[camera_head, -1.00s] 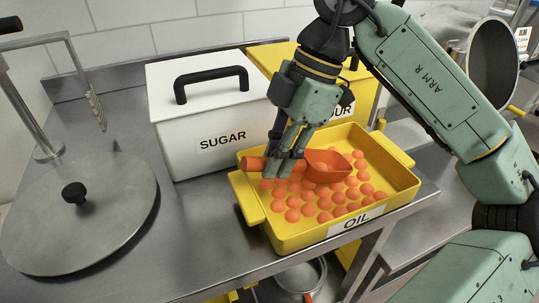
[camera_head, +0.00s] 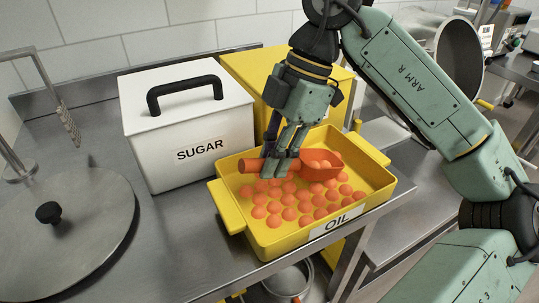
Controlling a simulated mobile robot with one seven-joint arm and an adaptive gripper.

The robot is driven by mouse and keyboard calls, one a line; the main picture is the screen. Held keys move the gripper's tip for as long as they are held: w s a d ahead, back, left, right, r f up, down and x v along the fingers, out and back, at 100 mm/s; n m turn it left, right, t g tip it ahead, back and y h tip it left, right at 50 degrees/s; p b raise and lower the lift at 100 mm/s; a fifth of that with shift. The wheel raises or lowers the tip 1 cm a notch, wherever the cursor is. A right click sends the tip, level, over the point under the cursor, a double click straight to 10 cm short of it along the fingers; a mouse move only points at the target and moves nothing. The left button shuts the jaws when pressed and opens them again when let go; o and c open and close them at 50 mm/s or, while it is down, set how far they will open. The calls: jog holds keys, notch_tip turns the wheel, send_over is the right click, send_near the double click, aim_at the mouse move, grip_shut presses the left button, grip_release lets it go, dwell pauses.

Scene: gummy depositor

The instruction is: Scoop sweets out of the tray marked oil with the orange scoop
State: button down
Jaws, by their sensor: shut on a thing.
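My gripper (camera_head: 282,168) is shut on the handle of the orange scoop (camera_head: 324,174). The scoop lies roughly level over the yellow tray marked OIL (camera_head: 232,222), with its handle end to the left and its bowl to the right. A few orange sweets (camera_head: 319,164) show in the bowl. Many more round orange sweets (camera_head: 290,213) lie on the tray floor, mostly in the front and middle. Whether the scoop's underside touches the sweets below cannot be told. My fingers hide part of the handle and of the tray's back.
A white SUGAR box (camera_head: 190,130) with a black handle stands behind left of the tray. A yellow box (camera_head: 262,84) stands behind it, partly hidden by my arm. A round metal lid (camera_head: 85,225) lies at left. The steel counter's front edge runs close before the tray.

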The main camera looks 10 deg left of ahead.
jog(key=r+p, duration=0.2)
jog(key=r, duration=0.1)
jog(key=a+r+t+h+p, duration=0.1)
jog(key=r+p, duration=0.1)
jog(key=r, duration=0.1)
jog(key=s+r+h+p, duration=0.1)
jog(key=r+p, duration=0.2)
jog(key=shift+s+a+r+t, duration=0.1)
jog(key=shift+a+r+t, duration=0.2)
jog(key=shift+a+r, duration=0.05)
dwell(1.0)
jog(key=c, duration=2.1)
grip_release()
grip_shut()
